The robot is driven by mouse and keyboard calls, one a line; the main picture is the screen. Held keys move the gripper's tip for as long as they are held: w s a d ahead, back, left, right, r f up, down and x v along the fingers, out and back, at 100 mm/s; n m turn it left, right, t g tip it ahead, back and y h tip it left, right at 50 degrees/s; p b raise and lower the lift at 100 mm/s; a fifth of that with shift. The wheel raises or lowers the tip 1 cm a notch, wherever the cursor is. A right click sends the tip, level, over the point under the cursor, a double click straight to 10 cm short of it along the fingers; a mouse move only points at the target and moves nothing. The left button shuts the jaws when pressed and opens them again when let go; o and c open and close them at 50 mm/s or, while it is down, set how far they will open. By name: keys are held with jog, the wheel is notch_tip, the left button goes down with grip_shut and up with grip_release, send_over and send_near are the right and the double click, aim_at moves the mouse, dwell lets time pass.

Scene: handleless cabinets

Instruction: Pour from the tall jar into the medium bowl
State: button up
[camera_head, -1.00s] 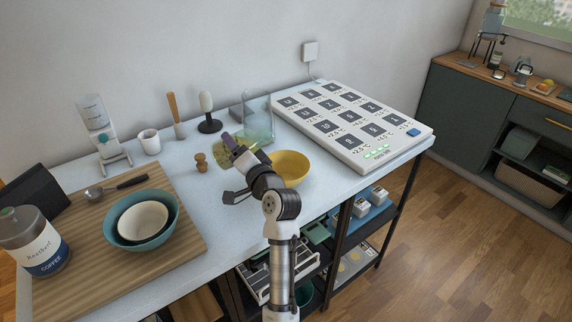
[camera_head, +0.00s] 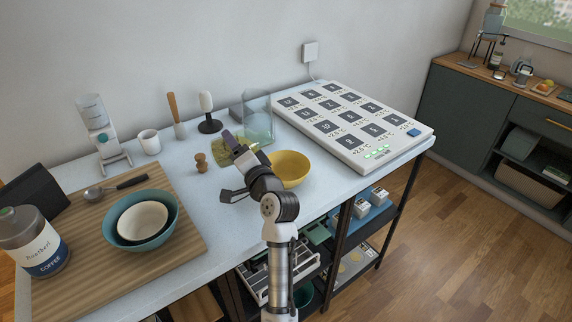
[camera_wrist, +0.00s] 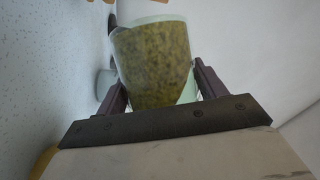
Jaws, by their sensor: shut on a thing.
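The tall jar has mottled yellow-green contents and a pale green edge. It fills the space between my fingers in the wrist view (camera_wrist: 155,65). In the head view, my gripper (camera_head: 233,147) partly covers its yellow-green side (camera_head: 223,154). My gripper is shut on the jar, with one finger on each side. The wrist picture is rolled, so I cannot tell the jar's exact tilt. A yellow bowl (camera_head: 291,169), which I take for the medium bowl, stands on the table just right of my gripper.
A clear greenish container (camera_head: 260,118) shows behind my gripper. The white button panel (camera_head: 345,125) lies right. A small brown knobbed object (camera_head: 201,163) stands left. A teal bowl (camera_head: 166,232) holds a cream bowl (camera_head: 142,222) on the wooden board (camera_head: 85,265).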

aim_at(244, 139)
jog(key=shift+w+d+r+m+t, duration=0.1)
jog(key=shift+d+r+m+t, duration=0.4)
jog(key=shift+d+r+m, duration=0.35)
dwell(0.6)
jog(key=shift+r+m+t+p, duration=0.4)
jog(key=shift+r+m+p, duration=0.3)
jog(key=shift+m, duration=0.35)
dwell(0.3)
jog(key=shift+d+f+m+t, duration=0.15)
jog(key=shift+m+t, duration=0.35)
jog(key=shift+m, duration=0.6)
jog(key=shift+d+f+m+t+h+b, duration=0.25)
jog(key=shift+f+m+t+h+b, duration=0.25)
jog(key=shift+f+m+b, duration=0.45)
dwell(2.1)
jog(key=shift+d+r+m+p, duration=0.15)
jog(key=shift+r+m+p, duration=0.2)
jog(key=shift+m+p, duration=0.1)
dwell(0.6)
